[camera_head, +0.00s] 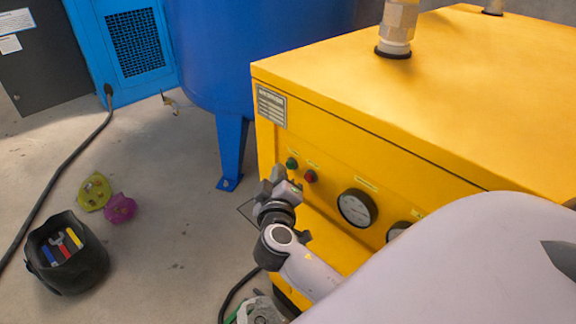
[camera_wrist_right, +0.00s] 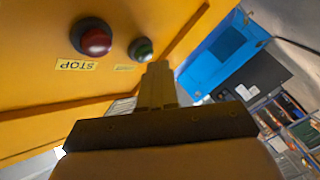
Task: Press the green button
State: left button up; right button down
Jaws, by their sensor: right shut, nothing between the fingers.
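The green button (camera_head: 292,163) is on the front panel of the yellow machine (camera_head: 400,150), left of a red button (camera_head: 311,176). In the right wrist view the green button (camera_wrist_right: 141,50) is just beyond and slightly left of my fingertips, and the red button (camera_wrist_right: 93,37) with a STOP label is further left. My right gripper (camera_head: 279,174) is in front of the panel, close to the green button. It is shut and empty; its closed fingers also show in the wrist view (camera_wrist_right: 157,80). I cannot tell whether they touch the button.
Two gauges (camera_head: 356,208) sit right of the buttons on the panel. A blue tank (camera_head: 245,50) stands behind the machine. On the floor at left are a black tool bucket (camera_head: 85,265), a yellow-green item (camera_head: 94,191), a magenta item (camera_head: 120,208) and a black cable (camera_head: 60,170).

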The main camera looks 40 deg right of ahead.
jog(key=shift+d, duration=0.5)
dwell(0.6)
jog(key=shift+a+b, duration=0.3)
jog(key=shift+a, duration=0.6)
jog(key=shift+s+a+b, duration=0.15)
jog(key=shift+a+b, duration=0.25)
jog(key=shift+a, duration=0.95)
jog(key=shift+s+a+b, duration=0.1)
jog(key=shift+a+b, duration=0.25)
jog(key=shift+a, duration=0.95)
